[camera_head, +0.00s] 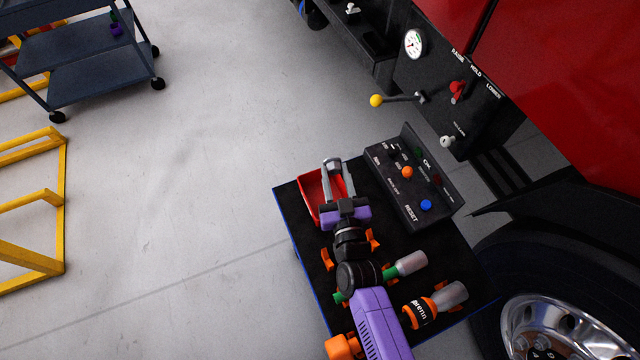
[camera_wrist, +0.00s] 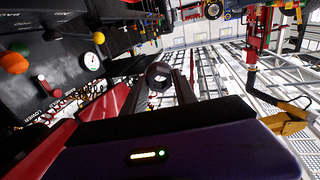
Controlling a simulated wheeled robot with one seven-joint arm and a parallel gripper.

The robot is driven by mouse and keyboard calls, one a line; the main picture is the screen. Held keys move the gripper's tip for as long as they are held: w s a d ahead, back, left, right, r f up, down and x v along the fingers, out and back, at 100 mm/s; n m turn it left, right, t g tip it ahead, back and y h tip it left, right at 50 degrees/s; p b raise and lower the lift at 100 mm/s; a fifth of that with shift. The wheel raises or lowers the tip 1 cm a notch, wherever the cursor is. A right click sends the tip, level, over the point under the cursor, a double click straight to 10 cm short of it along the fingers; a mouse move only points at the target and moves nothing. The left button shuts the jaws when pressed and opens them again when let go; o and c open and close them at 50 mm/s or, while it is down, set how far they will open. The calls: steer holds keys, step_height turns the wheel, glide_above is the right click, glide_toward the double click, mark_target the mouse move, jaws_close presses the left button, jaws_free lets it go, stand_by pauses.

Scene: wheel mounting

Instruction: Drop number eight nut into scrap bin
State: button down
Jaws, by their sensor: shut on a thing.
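My gripper (camera_head: 332,166) is over the red bin (camera_head: 308,188), near the bin's right side, at the back left of the black-topped cart. Part of the bin is hidden under my gripper. In the wrist view the jaws (camera_wrist: 158,85) are shut on a dark, ring-shaped nut (camera_wrist: 158,70), held at the fingertips. No number can be read on the nut. I cannot tell how high the nut is above the bin.
A control box (camera_head: 413,180) with coloured buttons stands right of my gripper. Bottle-like tools (camera_head: 450,295) lie toward the cart's front right. A truck wheel (camera_head: 550,325) is at the right. Yellow frames (camera_head: 62,200) and a blue shelf cart (camera_head: 85,75) stand left across clear floor.

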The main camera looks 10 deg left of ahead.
step_height(320, 180, down, 6)
steer(key=b, duration=0.5)
steer(key=shift+r, duration=0.1)
steer(key=c, duration=0.9)
jaws_free()
